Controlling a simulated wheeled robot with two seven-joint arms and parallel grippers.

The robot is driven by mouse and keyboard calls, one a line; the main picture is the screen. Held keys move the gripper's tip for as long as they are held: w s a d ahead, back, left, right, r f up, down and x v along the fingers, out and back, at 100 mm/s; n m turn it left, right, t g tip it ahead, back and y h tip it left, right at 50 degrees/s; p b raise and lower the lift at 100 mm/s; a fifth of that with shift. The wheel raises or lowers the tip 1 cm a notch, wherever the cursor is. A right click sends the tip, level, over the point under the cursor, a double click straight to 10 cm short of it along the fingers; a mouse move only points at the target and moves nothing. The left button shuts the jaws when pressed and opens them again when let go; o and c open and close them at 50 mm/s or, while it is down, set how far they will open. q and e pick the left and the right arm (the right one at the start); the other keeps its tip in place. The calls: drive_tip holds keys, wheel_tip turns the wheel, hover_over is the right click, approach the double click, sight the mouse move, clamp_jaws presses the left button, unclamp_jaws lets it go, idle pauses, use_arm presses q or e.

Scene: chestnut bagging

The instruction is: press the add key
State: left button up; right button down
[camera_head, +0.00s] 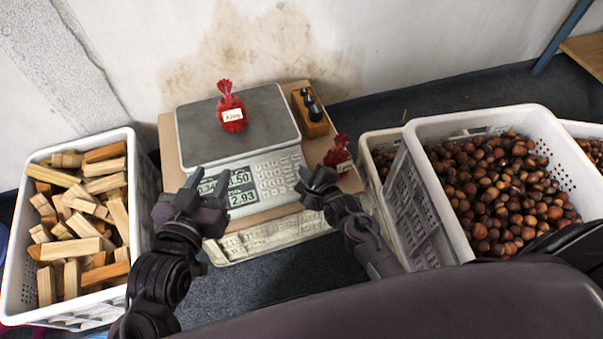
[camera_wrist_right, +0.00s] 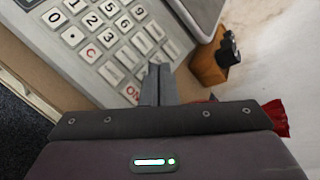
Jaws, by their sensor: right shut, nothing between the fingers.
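The scale (camera_head: 240,150) stands behind my grippers, with a red net bag (camera_head: 231,107) on its grey plate. Its display (camera_head: 241,187) shows 3.50 and 2.93; the other number is partly covered by my left gripper. The keypad (camera_head: 275,176) is at the display's right, and number keys, a red C and ON show on it in the right wrist view (camera_wrist_right: 105,45). I cannot read which key is the add key. My right gripper (camera_head: 312,181) is shut and empty at the keypad's right edge; contact cannot be told.
A second red bag (camera_head: 339,153) and a wooden block with dark knobs (camera_head: 310,112) sit right of the scale. A crate of wood pieces (camera_head: 143,180) stands left; a crate of chestnuts (camera_head: 425,190) stands right. The wall is close behind.

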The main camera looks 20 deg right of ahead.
drive_tip(key=shift+w+f, duration=0.15)
drive_tip(key=shift+f, duration=0.25)
drive_tip(key=shift+f, duration=0.3)
idle(0.9)
drive_tip(key=shift+s+r+p, duration=0.2)
drive_tip(key=shift+r+p, duration=0.5)
drive_tip(key=shift+p, duration=0.2)
drive_tip(key=shift+r, duration=0.1)
drive_tip(key=r+p, duration=0.1)
drive_tip(key=p, duration=0.1)
drive_tip(key=s+r+p, duration=0.1)
drive_tip(key=r+p, duration=0.2)
drive_tip(key=p, duration=0.1)
drive_tip(key=shift+s+r, duration=0.25)
drive_tip(key=shift+s, duration=0.05)
